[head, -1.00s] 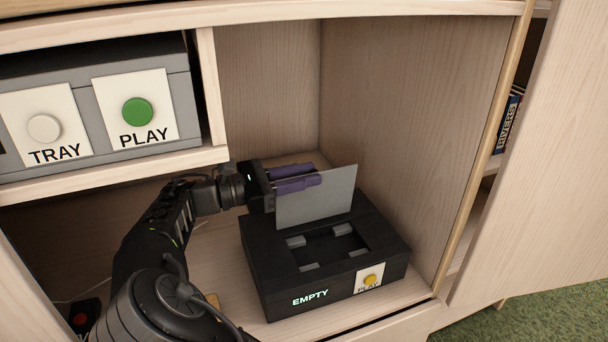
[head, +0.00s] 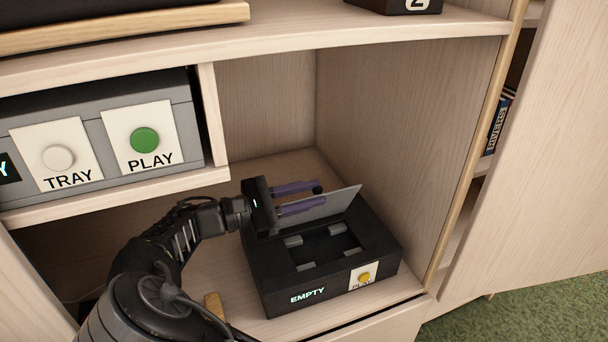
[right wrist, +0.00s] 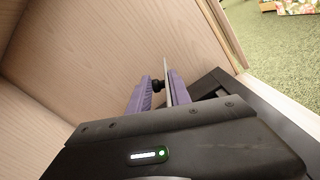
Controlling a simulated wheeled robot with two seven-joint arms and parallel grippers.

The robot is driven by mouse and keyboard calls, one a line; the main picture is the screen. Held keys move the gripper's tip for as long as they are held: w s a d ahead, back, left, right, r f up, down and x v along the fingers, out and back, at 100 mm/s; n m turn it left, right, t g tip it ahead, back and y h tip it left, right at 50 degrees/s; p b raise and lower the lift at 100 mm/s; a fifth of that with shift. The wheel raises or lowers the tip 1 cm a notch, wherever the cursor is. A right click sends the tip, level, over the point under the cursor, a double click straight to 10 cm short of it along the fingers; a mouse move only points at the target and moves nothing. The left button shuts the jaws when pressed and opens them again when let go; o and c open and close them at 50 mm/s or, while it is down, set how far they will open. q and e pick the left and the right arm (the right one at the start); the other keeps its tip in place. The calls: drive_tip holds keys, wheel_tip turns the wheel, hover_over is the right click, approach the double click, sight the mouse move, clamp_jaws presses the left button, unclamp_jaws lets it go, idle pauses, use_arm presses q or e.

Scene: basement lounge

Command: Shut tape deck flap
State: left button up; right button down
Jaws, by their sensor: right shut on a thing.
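The tape deck (head: 272,268) is a black box on the cabinet's lower shelf, with a lit EMPTY sign and a yellow PLAY button (head: 364,277) on its front. Its grey flap (head: 341,203) stands raised at the back of the open well, leaning somewhat forward. My right gripper (head: 320,195) is shut on the flap, its purple fingers on either side of the plate. The right wrist view shows the flap edge-on (right wrist: 168,82) between the fingers, with a black knob (right wrist: 157,86) beside it. The well looks empty. My left gripper is not in view.
A grey player (head: 190,120) with TRAY and PLAY buttons sits on a shelf at upper left. The cabinet's side wall (head: 400,130) is close on the right. An open door (head: 550,180) stands farther right. A small wooden piece (head: 214,304) lies left of the deck.

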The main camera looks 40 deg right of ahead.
drive_tip(key=shift+s+a+f+m+p, duration=0.15)
drive_tip(key=shift+s+a+m+p, duration=0.1)
drive_tip(key=shift+s+m+p, duration=0.4)
drive_tip(key=shift+s+a+f+m+p, duration=0.25)
drive_tip(key=shift+s+f+m+p, duration=0.2)
drive_tip(key=shift+s+f+m, duration=0.35)
drive_tip(key=shift+r, duration=0.1)
drive_tip(key=c, duration=1.3)
unclamp_jaws()
drive_tip(key=shift+p+v, duration=1.15)
drive_tip(key=shift+v, duration=2.75)
